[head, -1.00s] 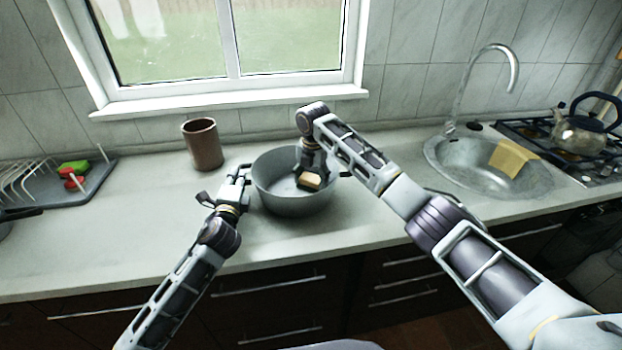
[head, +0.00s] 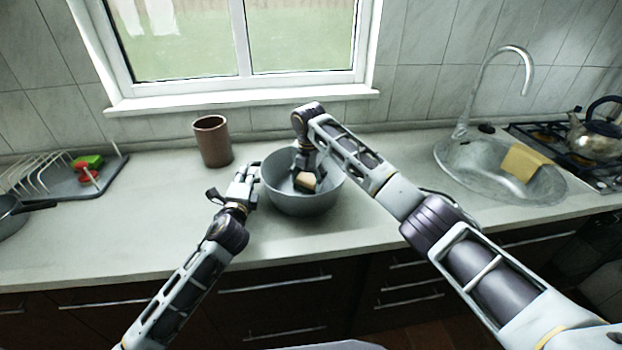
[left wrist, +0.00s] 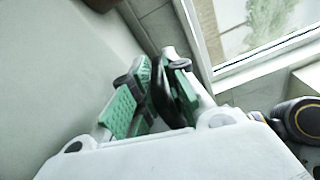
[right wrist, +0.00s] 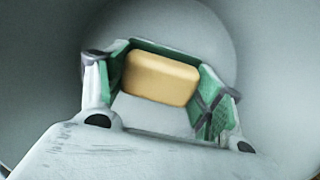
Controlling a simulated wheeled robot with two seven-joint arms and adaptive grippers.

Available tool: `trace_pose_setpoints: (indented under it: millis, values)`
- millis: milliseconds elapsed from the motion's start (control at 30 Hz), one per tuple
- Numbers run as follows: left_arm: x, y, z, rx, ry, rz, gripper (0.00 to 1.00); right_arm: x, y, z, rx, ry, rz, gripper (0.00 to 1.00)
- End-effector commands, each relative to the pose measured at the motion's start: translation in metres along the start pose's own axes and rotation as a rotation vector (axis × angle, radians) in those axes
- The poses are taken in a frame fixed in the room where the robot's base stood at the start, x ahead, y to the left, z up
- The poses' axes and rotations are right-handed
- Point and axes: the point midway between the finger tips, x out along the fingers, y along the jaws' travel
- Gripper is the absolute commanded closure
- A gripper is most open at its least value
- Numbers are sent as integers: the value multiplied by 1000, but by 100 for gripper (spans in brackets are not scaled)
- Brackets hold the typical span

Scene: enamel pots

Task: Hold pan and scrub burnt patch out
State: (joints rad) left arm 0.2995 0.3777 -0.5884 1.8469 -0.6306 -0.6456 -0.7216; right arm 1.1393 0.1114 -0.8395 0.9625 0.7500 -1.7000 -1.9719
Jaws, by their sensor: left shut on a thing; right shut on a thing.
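The grey pan (head: 303,203) stands upright on the counter below the window. My left gripper (head: 252,178) is at the pan's left side, shut on its side handle; in the left wrist view a dark piece (left wrist: 163,97) shows between its green-padded fingers. My right gripper (head: 306,174) reaches down inside the pan, shut on a tan sponge (head: 306,183). In the right wrist view the sponge (right wrist: 160,78) sits between the green pads, over the pan's grey inside. I cannot make out a burnt patch; the sponge and right gripper cover part of the pan's floor.
A brown cup (head: 212,141) stands behind and left of the pan. A dish rack (head: 75,178) is at far left, beside a dark-handled pan (head: 12,217).

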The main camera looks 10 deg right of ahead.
Motion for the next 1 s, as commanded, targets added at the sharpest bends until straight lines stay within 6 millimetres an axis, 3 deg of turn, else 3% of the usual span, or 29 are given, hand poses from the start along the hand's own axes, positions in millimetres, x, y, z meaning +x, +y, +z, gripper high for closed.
trace_pose_setpoints:
  millis: [33, 267, 1000]
  values:
    - [-1, 8, -2, 6, 2, 12, 100, 2, 0, -1, 0, 2, -1, 52]
    - [-1, 8, -2, 5, 3, 11, 100, 3, 1, -2, -1, 3, -1, 52]
    - [-1, 7, -2, 5, 3, 11, 100, 1, 35, -23, 0, 2, -1, 52]
